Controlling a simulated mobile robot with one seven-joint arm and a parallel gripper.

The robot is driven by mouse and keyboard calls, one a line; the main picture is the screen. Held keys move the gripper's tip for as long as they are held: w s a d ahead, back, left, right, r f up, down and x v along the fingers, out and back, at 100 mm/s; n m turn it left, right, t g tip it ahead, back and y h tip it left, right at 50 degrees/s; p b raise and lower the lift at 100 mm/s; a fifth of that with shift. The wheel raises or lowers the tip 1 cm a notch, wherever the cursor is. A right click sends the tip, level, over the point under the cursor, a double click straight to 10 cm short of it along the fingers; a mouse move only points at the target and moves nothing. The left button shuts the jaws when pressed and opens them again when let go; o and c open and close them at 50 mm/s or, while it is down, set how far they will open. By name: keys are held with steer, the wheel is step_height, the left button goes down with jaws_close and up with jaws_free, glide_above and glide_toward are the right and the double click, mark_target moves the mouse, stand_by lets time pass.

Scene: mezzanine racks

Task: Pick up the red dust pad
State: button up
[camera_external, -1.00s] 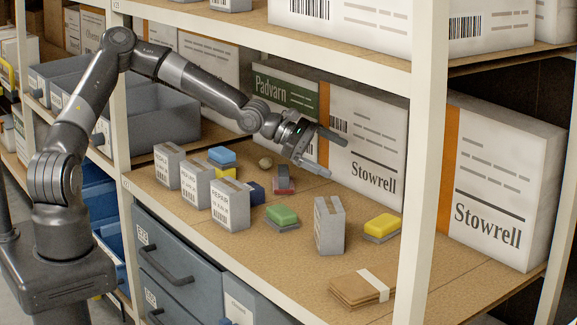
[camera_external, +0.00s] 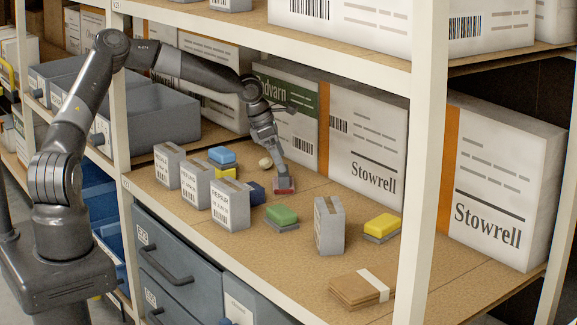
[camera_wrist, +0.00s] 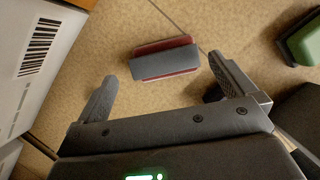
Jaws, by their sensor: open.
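The red dust pad (camera_external: 284,190) lies on the brown shelf board, partly hidden by my gripper in the external view. In the wrist view the red dust pad (camera_wrist: 166,59) shows a grey block or strip over its middle, with red along both long edges. My gripper (camera_external: 280,172) points down close to the pad in the external view. In the wrist view my gripper (camera_wrist: 163,75) is open and empty, its two fingers apart, with the pad ahead of and between the fingertips. I cannot tell the exact height above the pad.
A green pad (camera_external: 281,214) and a yellow pad (camera_external: 382,225) lie nearby, with a blue pad (camera_external: 222,155) to the left. Grey boxes (camera_external: 230,205) stand in front, left. A Stowrell carton (camera_external: 366,145) stands behind. A rack post (camera_external: 424,160) rises at right.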

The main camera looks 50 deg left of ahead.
mark_target(286, 176)
steer(key=x, duration=0.6)
steer(key=shift+s+f, duration=0.15)
steer(key=shift+f, duration=0.25)
steer(key=shift+c, duration=0.4)
steer(key=c, duration=0.6)
